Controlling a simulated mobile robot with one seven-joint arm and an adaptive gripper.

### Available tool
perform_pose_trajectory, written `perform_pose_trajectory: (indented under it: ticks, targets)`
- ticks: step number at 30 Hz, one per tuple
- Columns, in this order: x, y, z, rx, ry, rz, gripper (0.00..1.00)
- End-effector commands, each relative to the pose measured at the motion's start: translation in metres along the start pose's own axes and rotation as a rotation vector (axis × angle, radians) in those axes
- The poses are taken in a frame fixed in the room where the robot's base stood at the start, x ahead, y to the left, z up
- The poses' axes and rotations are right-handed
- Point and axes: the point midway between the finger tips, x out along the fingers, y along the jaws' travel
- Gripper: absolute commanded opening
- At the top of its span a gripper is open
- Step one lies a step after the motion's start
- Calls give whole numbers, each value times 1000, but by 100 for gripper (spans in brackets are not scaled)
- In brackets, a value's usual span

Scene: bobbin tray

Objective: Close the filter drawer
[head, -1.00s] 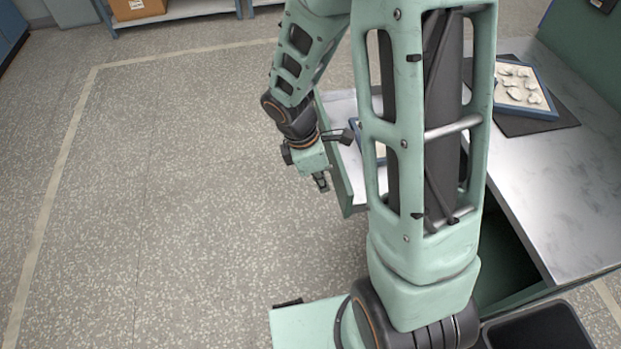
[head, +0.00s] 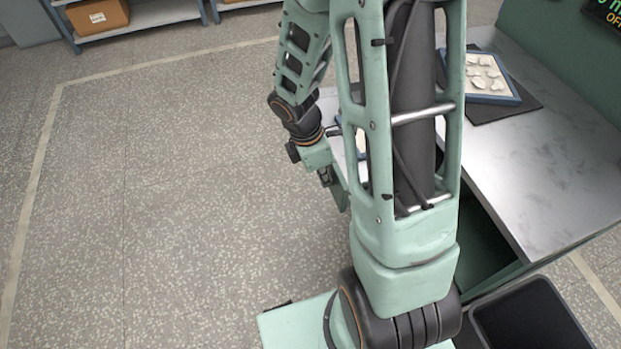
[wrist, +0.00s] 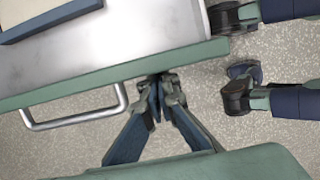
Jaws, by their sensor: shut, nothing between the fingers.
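The filter drawer is pulled out of the workbench. In the wrist view its green front (wrist: 60,87) runs across the picture, with a bare metal floor behind it and a metal bar handle (wrist: 75,122) on its outer side. In the head view the drawer front (head: 341,184) shows partly, mostly hidden behind my arm. My gripper (wrist: 156,88) is shut and empty, with its fingertips at the outer side of the drawer front, to the right of the handle. I cannot tell whether they touch it. In the head view my gripper (head: 326,178) overlaps the drawer front.
A blue-edged tray (wrist: 50,18) lies inside the drawer. On the metal benchtop (head: 535,150), a blue-framed tray of pale pieces (head: 505,97) rests on a dark mat. A dark bin (head: 530,315) stands at lower right. Open speckled floor (head: 190,200) lies left of my arm.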

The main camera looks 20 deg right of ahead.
Motion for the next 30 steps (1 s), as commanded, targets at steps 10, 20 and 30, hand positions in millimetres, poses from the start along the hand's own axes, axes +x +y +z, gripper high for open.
perform_pose_trajectory:
  ticks: [10,20,30]
  targets:
    - [19,-2,96,9,-1,-7,0]
    - [40,-2,181,7,-1,-4,0]
    - [56,-2,234,3,0,-2,0]
